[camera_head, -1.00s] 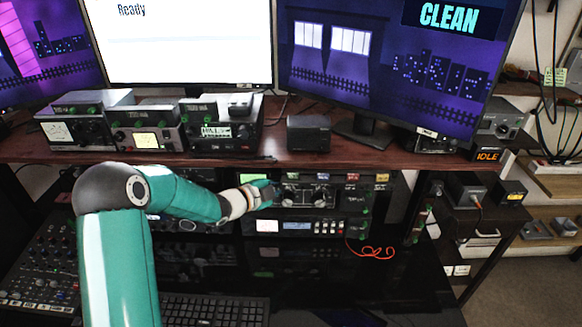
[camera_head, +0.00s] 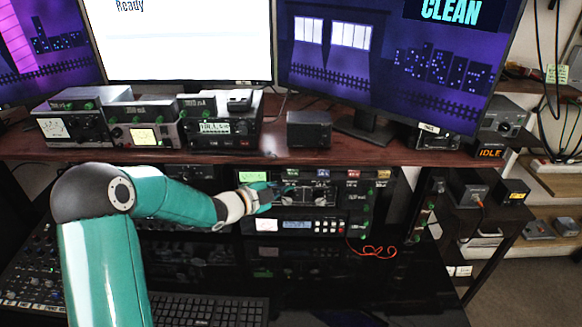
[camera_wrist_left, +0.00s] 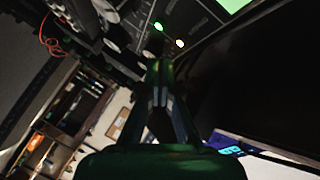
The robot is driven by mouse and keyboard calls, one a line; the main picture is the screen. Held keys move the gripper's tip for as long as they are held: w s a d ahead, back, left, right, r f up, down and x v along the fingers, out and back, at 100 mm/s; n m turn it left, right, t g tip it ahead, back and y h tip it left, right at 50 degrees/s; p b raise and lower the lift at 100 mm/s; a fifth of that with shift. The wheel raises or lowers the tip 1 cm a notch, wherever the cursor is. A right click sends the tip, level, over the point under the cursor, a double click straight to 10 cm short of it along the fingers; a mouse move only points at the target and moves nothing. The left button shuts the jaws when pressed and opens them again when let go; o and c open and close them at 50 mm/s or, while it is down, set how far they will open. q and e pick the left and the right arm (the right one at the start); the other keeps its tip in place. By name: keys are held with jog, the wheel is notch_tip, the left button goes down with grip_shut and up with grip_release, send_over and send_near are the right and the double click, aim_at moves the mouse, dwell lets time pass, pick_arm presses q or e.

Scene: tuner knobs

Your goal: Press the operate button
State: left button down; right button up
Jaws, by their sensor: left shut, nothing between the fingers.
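The tuner unit (camera_head: 345,194) sits in the rack under the wooden shelf, with a lit green display (camera_head: 252,177), dark knobs and small coloured labels along its top. My left gripper (camera_head: 272,192) is shut and empty in front of the left part of this unit. In the left wrist view its closed fingers (camera_wrist_left: 160,75) point at a dark panel with a lit green light (camera_wrist_left: 158,26) and a whitish light (camera_wrist_left: 180,43) just beyond them. I cannot tell which control is the operate button, or whether the fingertips touch the panel. My right gripper is not in view.
The wooden shelf (camera_head: 350,157) overhangs the rack and carries several radios and a small black box (camera_head: 309,130). Another rack unit (camera_head: 300,226) lies below the tuner. A keyboard (camera_head: 215,309) lies below. Red cable (camera_head: 372,251) hangs at the right.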

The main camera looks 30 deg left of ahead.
pick_arm(q)
jog(key=s+d+b, duration=0.1)
jog(key=s+b, duration=0.1)
jog(key=s+d+b, duration=0.1)
jog(key=s, duration=0.1)
jog(key=shift+s+d, duration=0.1)
jog(key=shift+d, duration=0.2)
dwell(0.4)
